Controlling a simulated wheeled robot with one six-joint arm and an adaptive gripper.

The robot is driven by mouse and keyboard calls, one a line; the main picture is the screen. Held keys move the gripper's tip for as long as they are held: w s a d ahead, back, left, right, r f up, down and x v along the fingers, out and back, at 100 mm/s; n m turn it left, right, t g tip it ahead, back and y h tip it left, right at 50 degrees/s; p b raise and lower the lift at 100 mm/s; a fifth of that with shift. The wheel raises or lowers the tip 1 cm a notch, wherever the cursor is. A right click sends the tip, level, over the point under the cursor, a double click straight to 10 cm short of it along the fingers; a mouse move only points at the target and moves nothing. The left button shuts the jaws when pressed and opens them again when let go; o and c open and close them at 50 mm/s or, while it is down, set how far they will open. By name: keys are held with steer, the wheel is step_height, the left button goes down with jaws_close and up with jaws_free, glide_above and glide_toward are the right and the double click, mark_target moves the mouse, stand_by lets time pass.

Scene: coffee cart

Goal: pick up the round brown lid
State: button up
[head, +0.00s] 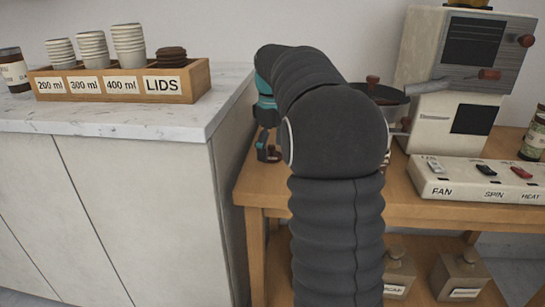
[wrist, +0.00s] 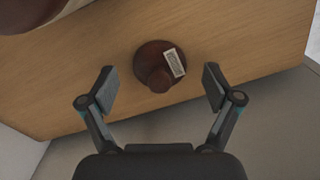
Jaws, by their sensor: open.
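A round brown lid (wrist: 152,58) with a knob and a small white label lies on the wooden table (wrist: 230,50) in the wrist view. It shows between the two fingers of my gripper (wrist: 159,88), toward the far side of the gap. My gripper is open and empty, with a finger on each side of the lid and apart from it. In the head view only part of my gripper (head: 268,152) shows at the table's left end, and my arm hides the lid.
A counter (head: 150,118) on the left holds a wooden cup holder (head: 198,82) with paper cups and a stack of dark brown lids (head: 171,57). A pan (head: 385,100), a machine (head: 440,70) and a switch panel (head: 480,180) stand on the table to the right.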

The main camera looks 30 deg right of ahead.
steer(key=shift+f, duration=0.1)
steer(key=c, duration=1.6)
steer(key=shift+f, duration=0.15)
jaws_close()
